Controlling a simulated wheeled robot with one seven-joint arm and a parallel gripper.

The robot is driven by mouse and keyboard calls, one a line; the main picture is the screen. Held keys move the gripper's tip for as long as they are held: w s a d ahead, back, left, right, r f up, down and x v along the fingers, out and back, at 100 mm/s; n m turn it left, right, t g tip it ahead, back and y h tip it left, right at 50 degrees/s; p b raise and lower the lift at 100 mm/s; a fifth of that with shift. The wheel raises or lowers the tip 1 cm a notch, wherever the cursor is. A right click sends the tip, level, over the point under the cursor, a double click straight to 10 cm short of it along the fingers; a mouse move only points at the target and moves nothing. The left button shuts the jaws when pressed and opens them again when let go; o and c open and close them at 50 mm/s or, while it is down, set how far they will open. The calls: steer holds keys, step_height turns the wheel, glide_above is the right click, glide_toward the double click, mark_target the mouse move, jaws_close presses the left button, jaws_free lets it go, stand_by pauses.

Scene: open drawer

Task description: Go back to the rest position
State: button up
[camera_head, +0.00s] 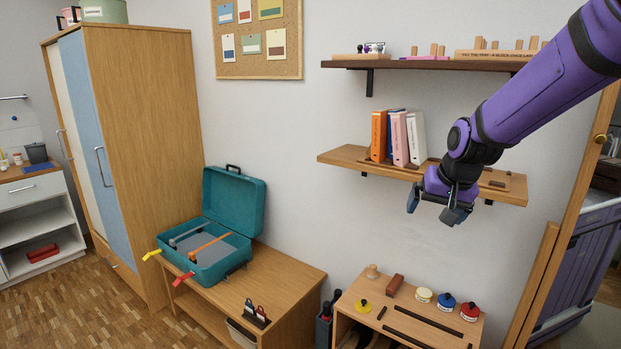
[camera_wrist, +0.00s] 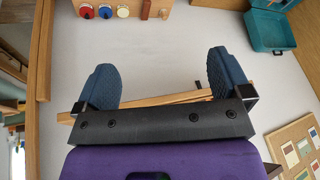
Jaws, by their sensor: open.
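My gripper (camera_head: 437,204) is raised in front of the wall, by the lower wooden shelf (camera_head: 345,158). Its purple arm reaches in from the upper right of the head view. In the wrist view my gripper (camera_wrist: 161,65) has its two dark blue fingers wide apart with nothing between them. The shelf's edge shows behind the fingers in the wrist view. The head view does not show clearly how far the fingers are from the shelf.
Several books (camera_head: 397,138) stand on the lower shelf; a dark upper shelf (camera_head: 420,65) is above. A teal toolbox (camera_head: 235,205) sits open on a wooden bench (camera_head: 285,278). A low cabinet (camera_head: 435,334) carries colored knobs. A tall wardrobe (camera_head: 155,130) stands left. Open floor lies front left.

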steer(key=s+d+r+n, duration=0.1)
steer(key=s+r, duration=0.2)
steer(key=s, duration=0.6)
steer(key=s+d+r, duration=0.1)
steer(key=s+r, duration=0.2)
steer(key=s, duration=0.7)
steer(key=s+d+r+n+h, duration=0.1)
steer(key=s+d+r, duration=0.1)
steer(key=s, duration=0.8)
steer(key=shift+r+n+t, duration=0.3)
steer(key=shift+r, duration=0.35)
